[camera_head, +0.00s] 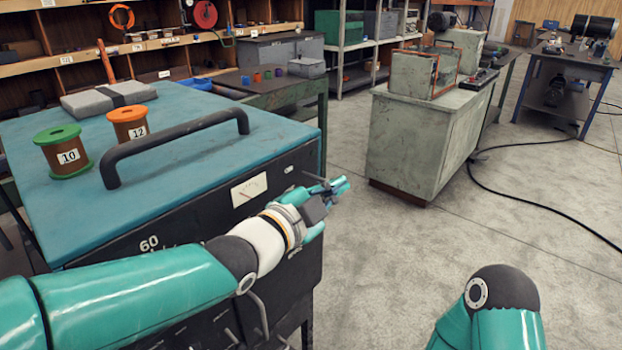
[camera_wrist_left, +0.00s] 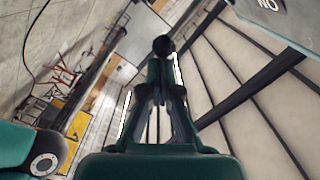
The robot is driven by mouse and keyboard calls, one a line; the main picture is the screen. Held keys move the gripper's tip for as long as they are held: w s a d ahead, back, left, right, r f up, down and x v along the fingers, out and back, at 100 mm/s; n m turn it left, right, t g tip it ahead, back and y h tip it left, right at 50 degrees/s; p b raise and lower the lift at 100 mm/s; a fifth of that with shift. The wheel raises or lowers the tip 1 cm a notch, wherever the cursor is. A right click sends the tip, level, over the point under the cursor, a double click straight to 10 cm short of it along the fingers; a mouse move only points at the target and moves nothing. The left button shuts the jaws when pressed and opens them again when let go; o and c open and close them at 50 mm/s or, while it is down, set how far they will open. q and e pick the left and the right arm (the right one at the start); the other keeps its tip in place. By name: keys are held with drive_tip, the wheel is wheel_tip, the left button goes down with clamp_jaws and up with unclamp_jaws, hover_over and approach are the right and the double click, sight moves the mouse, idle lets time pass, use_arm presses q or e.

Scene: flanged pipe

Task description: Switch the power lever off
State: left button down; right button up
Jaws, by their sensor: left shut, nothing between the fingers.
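My left gripper (camera_head: 338,186) is shut and empty, at the right front corner of a teal-topped black machine (camera_head: 235,205). It also shows in the left wrist view (camera_wrist_left: 160,78). There a round black knob (camera_wrist_left: 162,45) appears right at the fingertips; it looks like the end of the power lever, but I cannot tell whether they touch. A grey box edge (camera_wrist_left: 268,12) with upside-down "ON" lettering is at the top right of that view. My right gripper is out of view.
A black handle (camera_head: 180,145) rises from the machine's top. A green spool (camera_head: 62,155) and an orange spool (camera_head: 130,122) stand left of it. A grey cabinet (camera_head: 425,135) stands beyond. The floor (camera_head: 400,260) to the right is open, with a cable farther right.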

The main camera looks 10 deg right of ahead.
use_arm(q)
drive_tip(key=shift+w, duration=0.1)
idle(0.3)
drive_tip(key=s+a+r+b, duration=0.2)
drive_tip(key=s+a, duration=0.4)
drive_tip(key=s, duration=0.4)
drive_tip(key=shift+r, duration=0.25)
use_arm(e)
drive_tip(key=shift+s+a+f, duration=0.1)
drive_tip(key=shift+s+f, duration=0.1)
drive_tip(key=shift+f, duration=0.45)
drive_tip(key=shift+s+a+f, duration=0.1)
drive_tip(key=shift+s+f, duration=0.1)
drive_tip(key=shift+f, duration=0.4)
use_arm(q)
drive_tip(key=shift+w, duration=0.1)
